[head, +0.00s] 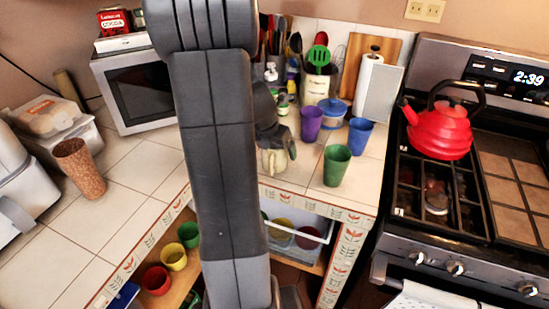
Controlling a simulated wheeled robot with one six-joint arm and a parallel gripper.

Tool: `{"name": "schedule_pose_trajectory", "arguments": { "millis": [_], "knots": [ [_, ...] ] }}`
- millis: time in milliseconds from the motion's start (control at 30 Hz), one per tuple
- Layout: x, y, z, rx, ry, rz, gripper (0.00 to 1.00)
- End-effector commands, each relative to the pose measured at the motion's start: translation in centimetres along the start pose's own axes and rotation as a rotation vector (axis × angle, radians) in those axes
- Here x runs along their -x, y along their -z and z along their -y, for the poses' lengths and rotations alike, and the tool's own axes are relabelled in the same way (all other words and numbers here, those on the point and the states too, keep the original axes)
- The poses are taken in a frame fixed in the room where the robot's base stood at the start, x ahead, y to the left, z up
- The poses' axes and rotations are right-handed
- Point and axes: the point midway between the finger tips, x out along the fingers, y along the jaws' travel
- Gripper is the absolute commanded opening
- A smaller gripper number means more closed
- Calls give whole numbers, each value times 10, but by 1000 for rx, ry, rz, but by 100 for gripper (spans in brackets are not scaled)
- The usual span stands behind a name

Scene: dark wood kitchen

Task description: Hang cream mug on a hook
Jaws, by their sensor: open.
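A cream mug (270,163) stands near the front edge of the tiled counter, partly hidden behind my arm and gripper. My gripper (282,150) is open, right at the mug's upper part. One dark finger shows on the mug's right side; the other is hard to make out. I cannot tell whether the fingers touch the mug. I cannot make out a hook in this view.
Purple (311,124), blue (359,134) and green (336,165) cups stand right of the mug. A utensil crock (317,88) is behind. A red kettle (440,127) sits on the stove. Colored cups (173,257) are on a shelf below. The left counter has free room.

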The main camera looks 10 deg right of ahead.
Motion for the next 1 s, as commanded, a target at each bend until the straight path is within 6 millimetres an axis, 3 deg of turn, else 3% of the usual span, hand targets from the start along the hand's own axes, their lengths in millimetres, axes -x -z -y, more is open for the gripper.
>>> {"name": "schedule_pose_trajectory", "arguments": {
  "millis": [167, 467, 767, 1000],
  "knots": [
    [0, 0, 0, 0, 0, 0, 95],
    [0, 0, 0, 0, 0, 1, 37],
    [7, -4, 0, -1, -2, 4, 37],
    [49, -21, -1, -2, -5, 7, 37]
  ]
}}
